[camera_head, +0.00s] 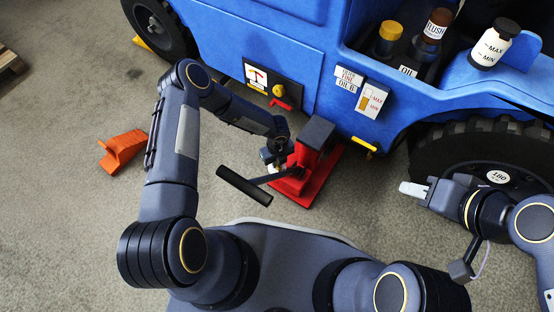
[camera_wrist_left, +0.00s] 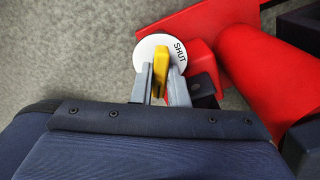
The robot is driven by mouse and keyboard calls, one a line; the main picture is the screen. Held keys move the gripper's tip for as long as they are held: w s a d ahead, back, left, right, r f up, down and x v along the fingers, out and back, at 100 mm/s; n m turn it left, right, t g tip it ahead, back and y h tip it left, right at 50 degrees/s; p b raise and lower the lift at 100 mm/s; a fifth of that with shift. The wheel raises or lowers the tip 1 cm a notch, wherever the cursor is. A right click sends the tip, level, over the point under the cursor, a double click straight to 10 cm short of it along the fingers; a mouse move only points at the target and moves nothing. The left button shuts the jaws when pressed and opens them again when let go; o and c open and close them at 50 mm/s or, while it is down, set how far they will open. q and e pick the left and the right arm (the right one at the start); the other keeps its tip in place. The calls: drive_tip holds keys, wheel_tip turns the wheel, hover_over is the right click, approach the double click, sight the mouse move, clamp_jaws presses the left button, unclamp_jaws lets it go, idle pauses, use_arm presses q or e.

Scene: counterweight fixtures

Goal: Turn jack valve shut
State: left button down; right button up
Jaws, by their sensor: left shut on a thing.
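The red jack (camera_head: 312,180) stands on the floor beside the blue vehicle, with a black top block. Its valve shows in the left wrist view as a yellow tab (camera_wrist_left: 161,64) in front of a white disc (camera_wrist_left: 146,46) marked SHUT. My left gripper (camera_wrist_left: 162,82) has its grey fingers on either side of the yellow tab, shut on it. In the head view my left gripper (camera_head: 272,160) is at the jack's left side, where the wrist hides most of the valve. My right gripper (camera_head: 412,189) is off to the right, near the wheel; its finger gap does not show clearly.
A black-gripped jack handle (camera_head: 244,186) sticks out left of the jack, close to my left gripper. An orange wheel chock (camera_head: 122,149) lies on the floor at left. The blue vehicle (camera_head: 225,55) fills the back; bottles (camera_head: 437,28) stand in its bay.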

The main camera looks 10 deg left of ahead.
use_arm(q)
drive_tip(key=m+p, duration=0.1)
drive_tip(key=m, duration=0.1)
drive_tip(key=shift+r+m, duration=0.15)
drive_tip(key=shift+m, duration=0.25)
drive_tip(key=m+p, duration=0.1)
drive_tip(key=m, duration=0.1)
drive_tip(key=shift+m, duration=0.3)
drive_tip(key=m+p, duration=0.1)
drive_tip(key=m, duration=0.2)
drive_tip(key=shift+m, duration=1.9)
drive_tip(key=shift+f, duration=0.2)
drive_tip(key=c, duration=1.4)
unclamp_jaws()
drive_tip(key=shift+c, duration=0.2)
